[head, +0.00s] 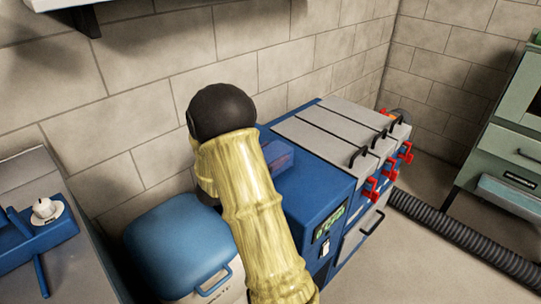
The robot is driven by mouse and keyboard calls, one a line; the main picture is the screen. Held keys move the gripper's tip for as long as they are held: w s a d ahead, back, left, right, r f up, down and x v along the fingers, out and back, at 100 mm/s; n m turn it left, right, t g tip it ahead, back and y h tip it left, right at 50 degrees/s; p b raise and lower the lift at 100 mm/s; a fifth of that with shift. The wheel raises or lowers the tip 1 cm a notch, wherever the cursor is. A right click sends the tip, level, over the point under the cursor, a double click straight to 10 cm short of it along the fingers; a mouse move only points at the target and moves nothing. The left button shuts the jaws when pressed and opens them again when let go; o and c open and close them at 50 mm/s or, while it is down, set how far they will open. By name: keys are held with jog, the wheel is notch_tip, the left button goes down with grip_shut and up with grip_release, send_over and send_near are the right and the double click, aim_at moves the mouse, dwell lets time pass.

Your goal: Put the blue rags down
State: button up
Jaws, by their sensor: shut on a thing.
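A small blue-purple block-shaped bundle (280,157) shows just right of my yellow-sleeved arm, at the top of the blue machine. It may be the blue rags, but I cannot tell for sure. My arm rises from the bottom middle and ends in a dark rounded joint in front of the wall. My gripper's fingers are hidden behind the arm, so what they hold does not show. I cannot tell whether the bundle rests on the machine or is held above it.
The blue machine (315,205) has grey lids (330,135) with black handles and red latches. A blue-lidded bin (175,245) stands to its left. A grey worktop (85,235) with a blue tool is at far left. A black hose (465,245) crosses the floor near a green cabinet (510,150).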

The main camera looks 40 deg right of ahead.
jog(key=shift+f, duration=0.1)
jog(key=o, duration=1.1)
jog(key=shift+a, duration=0.25)
jog(key=s+a, duration=0.1)
jog(key=a, duration=1)
jog(key=shift+s+a+p, duration=0.25)
jog(key=shift+s+p, duration=0.05)
jog(key=shift+p, duration=0.15)
